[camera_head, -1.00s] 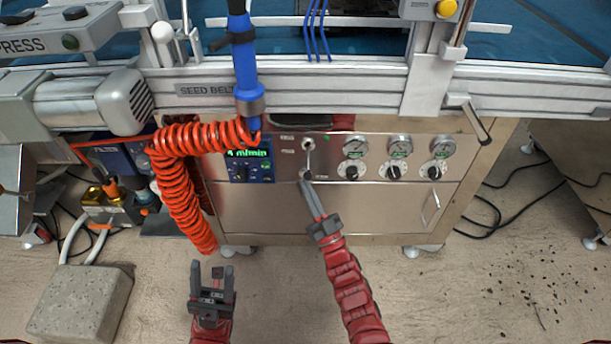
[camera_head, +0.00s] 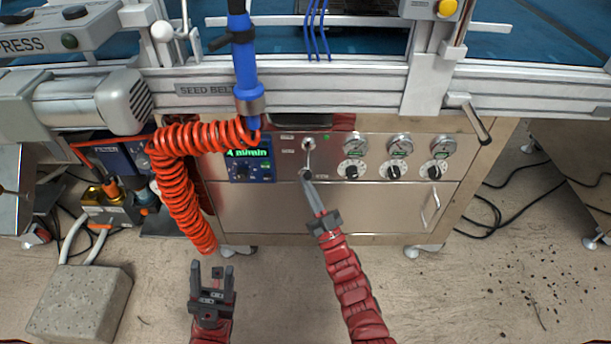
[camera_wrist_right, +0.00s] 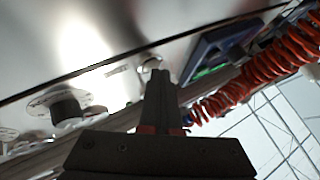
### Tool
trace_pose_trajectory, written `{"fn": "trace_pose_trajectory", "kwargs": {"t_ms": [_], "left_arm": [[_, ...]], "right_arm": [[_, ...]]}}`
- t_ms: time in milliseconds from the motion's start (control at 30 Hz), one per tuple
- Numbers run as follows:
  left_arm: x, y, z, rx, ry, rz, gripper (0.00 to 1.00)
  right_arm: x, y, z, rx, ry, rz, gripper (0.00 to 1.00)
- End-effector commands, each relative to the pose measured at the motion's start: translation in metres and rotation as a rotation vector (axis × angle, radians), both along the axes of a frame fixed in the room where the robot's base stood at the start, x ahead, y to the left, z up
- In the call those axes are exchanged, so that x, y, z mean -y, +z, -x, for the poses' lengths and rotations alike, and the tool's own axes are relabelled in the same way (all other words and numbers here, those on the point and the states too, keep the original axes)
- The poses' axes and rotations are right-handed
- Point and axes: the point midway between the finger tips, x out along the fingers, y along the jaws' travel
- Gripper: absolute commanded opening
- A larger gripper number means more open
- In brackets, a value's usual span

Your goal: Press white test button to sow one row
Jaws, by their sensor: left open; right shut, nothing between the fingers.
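The steel control panel (camera_head: 272,205) stands in front of me in the head view. My right gripper (camera_head: 306,178) is shut and empty, its fingertips at the lower of two small round fittings below the belt rail. The tips hide most of that spot, so I cannot tell if they touch it or see a white button. The upper fitting (camera_head: 308,144) shows just above. In the right wrist view the shut fingers (camera_wrist_right: 160,76) point at the panel beside a pale ring (camera_wrist_right: 151,64). My left gripper (camera_head: 211,270) is open and empty, low over the floor.
A blue speed display (camera_head: 250,172) and a red coiled hose (camera_head: 180,195) are left of the right gripper. Gauges (camera_head: 400,147) and black knobs (camera_head: 393,172) are to its right. A concrete block (camera_head: 80,300) lies at lower left.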

Motion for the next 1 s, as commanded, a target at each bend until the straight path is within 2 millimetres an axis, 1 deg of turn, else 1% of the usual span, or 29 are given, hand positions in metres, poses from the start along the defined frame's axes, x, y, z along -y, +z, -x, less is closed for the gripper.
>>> {"fn": "trace_pose_trajectory", "kwargs": {"t_ms": [333, 700, 1000], "left_arm": [[0.0, 0.001, 0.0, 0.0, 0.0, 0.0, 0.5], [0.0, 0.011, 0.0, 0.0, 0.0, 0.0, 0.5], [0.0, 0.01, 0.0, 0.0, 0.0, 0.0, 0.5]], "right_arm": [[0.0, 0.0, 0.001, 0.0, 0.0, 0.0, 0.0], [0.0, 0.0, 0.018, -0.002, 0.001, 0.0, 0.0], [0.0, -0.001, 0.018, 0.0, 0.0, 0.0, 0.0]]}}
